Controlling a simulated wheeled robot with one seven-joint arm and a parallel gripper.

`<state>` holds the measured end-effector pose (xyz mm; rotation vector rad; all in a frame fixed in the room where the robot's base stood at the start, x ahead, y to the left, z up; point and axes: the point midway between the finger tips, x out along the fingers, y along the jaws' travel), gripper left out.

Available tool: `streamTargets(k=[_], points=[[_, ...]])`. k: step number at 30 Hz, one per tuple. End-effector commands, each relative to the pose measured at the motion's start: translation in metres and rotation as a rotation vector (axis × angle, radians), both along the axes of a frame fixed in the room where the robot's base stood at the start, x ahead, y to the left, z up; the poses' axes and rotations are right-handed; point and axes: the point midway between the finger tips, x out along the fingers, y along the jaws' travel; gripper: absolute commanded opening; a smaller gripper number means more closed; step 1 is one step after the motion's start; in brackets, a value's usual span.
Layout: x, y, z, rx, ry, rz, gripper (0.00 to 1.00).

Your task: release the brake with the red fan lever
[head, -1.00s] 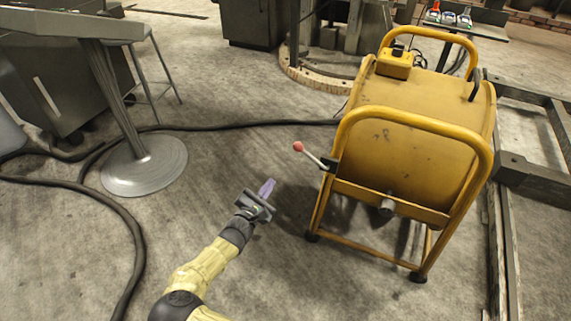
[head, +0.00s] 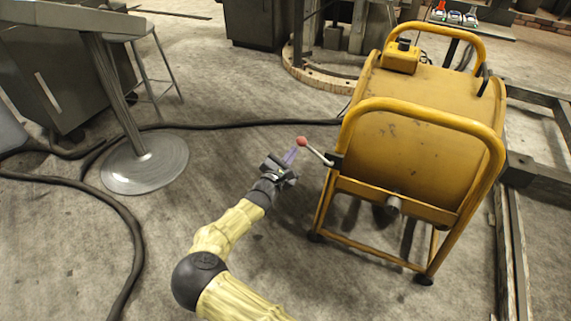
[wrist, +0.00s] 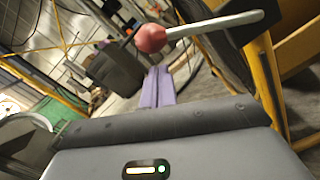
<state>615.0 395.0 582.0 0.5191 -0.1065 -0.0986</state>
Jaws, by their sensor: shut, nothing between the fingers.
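The lever (head: 316,152) has a red ball knob on a pale rod and sticks out from the left side of the yellow drum-shaped machine (head: 410,130). My gripper (head: 290,156) is just left of and slightly below the red knob in the head view. Its purple fingers (wrist: 158,87) are shut together and empty. In the wrist view the lever's red knob (wrist: 150,38) shows above the fingertips, its rod running to the right. I cannot tell whether the fingers touch the knob.
A yellow tube frame (head: 430,112) surrounds the machine. A black cable (head: 240,124) lies across the floor behind my gripper. A round metal table base (head: 145,165) stands at left.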

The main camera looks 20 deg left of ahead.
Motion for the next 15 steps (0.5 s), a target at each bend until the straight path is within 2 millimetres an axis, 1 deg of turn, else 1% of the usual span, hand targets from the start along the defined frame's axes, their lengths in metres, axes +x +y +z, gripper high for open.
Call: streamTargets(k=[5, 15], points=[[-0.0001, -0.0036, 0.0072, 0.000, 0.000, 0.001, 0.00], [0.0006, -0.0051, 0.0081, 0.002, 0.000, -0.001, 0.00]])
